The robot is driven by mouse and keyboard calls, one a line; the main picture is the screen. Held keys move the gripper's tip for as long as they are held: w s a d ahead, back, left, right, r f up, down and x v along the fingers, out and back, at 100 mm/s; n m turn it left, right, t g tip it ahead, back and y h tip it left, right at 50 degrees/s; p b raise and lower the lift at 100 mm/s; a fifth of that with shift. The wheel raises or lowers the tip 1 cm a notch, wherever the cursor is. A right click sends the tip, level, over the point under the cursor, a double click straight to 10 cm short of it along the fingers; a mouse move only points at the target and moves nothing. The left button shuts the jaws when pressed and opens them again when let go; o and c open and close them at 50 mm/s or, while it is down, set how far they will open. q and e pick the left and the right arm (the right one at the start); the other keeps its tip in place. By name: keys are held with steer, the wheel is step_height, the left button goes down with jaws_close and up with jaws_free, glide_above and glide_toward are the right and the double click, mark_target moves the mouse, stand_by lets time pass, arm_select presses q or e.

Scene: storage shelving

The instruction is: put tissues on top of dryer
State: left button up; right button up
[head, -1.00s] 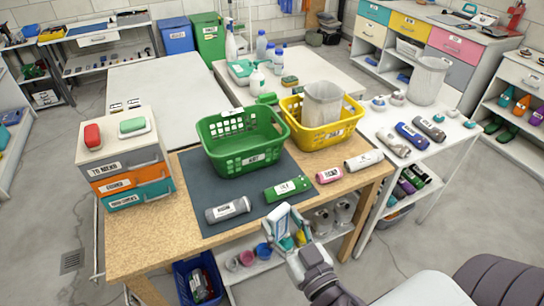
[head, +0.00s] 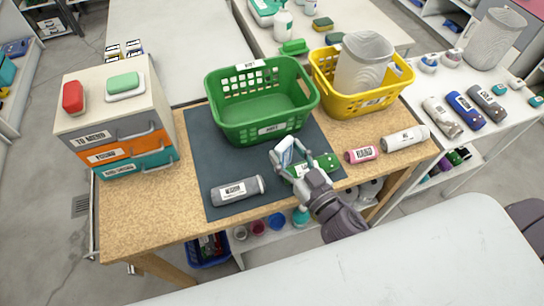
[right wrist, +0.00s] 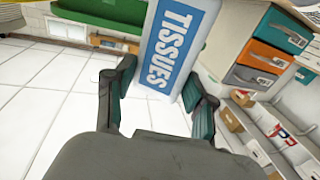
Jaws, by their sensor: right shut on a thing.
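The tissues, a blue and white pack (head: 285,152), are held in my right gripper (head: 291,164) above the front of the work table, by the green basket. In the right wrist view, the pack (right wrist: 172,45) shows its "TISSUES" label between the two fingers (right wrist: 163,82). The gripper is shut on it. My left gripper is not in view. I cannot pick out a dryer in these views.
The wooden table (head: 140,225) holds a green basket (head: 262,130), a yellow basket (head: 380,100), a drawer box (head: 110,95) and several labelled rolls. A grey roll (head: 238,190) lies left of the gripper. A blue crate (head: 209,250) is below.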

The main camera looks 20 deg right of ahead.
steer(key=w+f, duration=0.1)
steer(key=f, duration=0.1)
steer(key=w+a+f+b, duration=0.1)
steer(key=w+a+f, duration=0.1)
steer(key=f, duration=0.1)
steer(key=shift+a+f+b, duration=0.2)
steer(key=shift+f+b, duration=0.1)
steer(key=shift+f, duration=0.5)
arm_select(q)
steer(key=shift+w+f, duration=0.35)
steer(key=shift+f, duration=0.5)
arm_select(e)
steer(key=shift+w, duration=0.1)
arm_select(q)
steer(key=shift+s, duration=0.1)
arm_select(e)
steer(key=shift+f, duration=0.15)
steer(key=o, duration=0.9)
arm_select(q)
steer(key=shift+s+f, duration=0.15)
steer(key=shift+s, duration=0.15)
